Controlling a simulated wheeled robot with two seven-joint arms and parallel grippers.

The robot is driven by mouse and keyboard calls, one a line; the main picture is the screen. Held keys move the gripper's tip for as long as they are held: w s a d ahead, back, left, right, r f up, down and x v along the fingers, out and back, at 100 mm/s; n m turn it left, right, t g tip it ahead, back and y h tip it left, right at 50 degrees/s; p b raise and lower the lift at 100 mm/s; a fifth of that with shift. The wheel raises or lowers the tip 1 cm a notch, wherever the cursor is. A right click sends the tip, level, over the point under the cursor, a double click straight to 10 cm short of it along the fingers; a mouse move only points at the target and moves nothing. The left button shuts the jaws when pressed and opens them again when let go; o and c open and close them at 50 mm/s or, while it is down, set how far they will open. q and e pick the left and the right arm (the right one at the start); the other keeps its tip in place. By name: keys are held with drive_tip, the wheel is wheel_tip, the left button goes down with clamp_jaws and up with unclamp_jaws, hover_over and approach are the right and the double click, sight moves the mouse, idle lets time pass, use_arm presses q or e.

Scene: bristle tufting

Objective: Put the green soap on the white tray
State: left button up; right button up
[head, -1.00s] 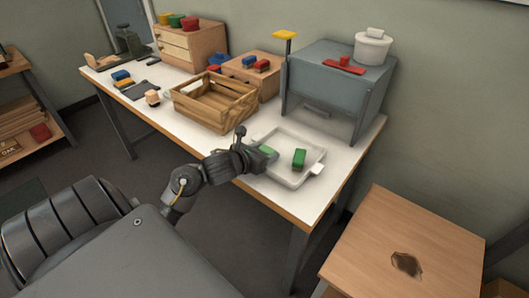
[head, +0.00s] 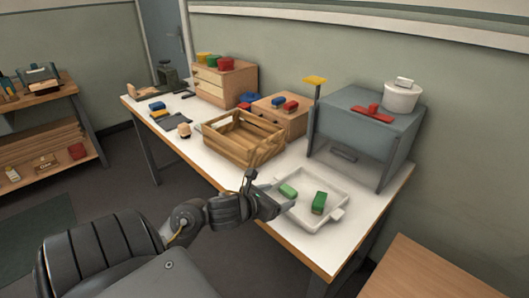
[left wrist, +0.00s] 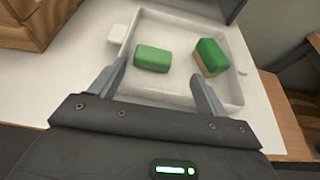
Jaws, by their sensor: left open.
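The green soap (head: 287,191), a plain rounded green block, lies inside the white tray (head: 308,226) on its left side. It also shows in the left wrist view (left wrist: 152,59), flat on the tray floor. My left gripper (head: 283,204) is at the tray's near left edge. In the left wrist view its fingers (left wrist: 160,88) are spread wide with nothing between them, and the soap lies just beyond the tips, apart from them. My right gripper is not in view.
A green block with a tan side (head: 319,202) lies in the tray right of the soap. A wooden crate (head: 243,138) stands left of the tray, and a grey box-shaped machine (head: 367,125) stands behind it. The table's front edge is close by.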

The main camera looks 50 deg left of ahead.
use_arm(q)
drive_tip(key=p+v, duration=0.2)
drive_tip(key=v, duration=0.3)
drive_tip(key=shift+r, duration=0.1)
drive_tip(key=shift+s+r+p, duration=0.1)
drive_tip(key=shift+s+p, duration=0.3)
drive_tip(key=shift+s, duration=0.2)
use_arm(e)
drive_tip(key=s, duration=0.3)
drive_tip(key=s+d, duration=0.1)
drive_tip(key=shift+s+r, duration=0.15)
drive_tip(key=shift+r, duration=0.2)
